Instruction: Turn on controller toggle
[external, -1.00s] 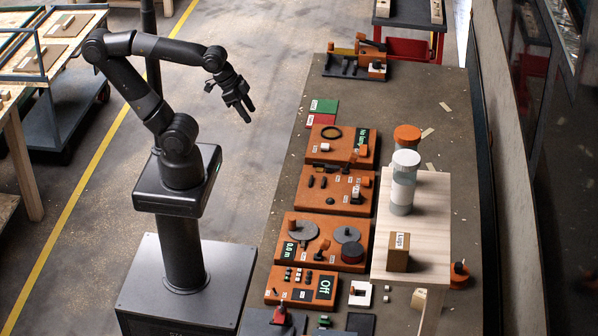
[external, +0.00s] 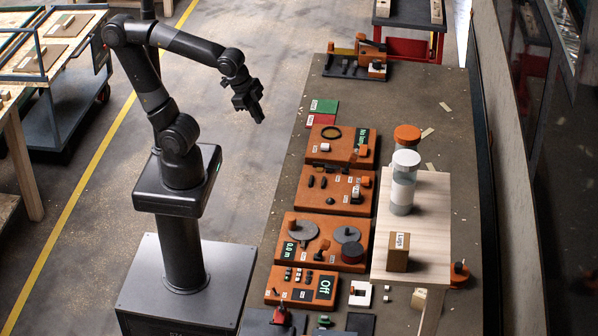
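The controller is an orange panel at the front of the bench's left side, with a dark display (external: 325,287) reading "Off". Several small dark controls (external: 299,276) stand along its upper edge; which one is the toggle is too small to tell. My gripper (external: 258,114) hangs in the air left of the bench, pointing down and to the right. It is well apart from the controller, farther back in the scene. Nothing shows in the gripper, but its finger gap cannot be made out.
Floor left of the bench is clear.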

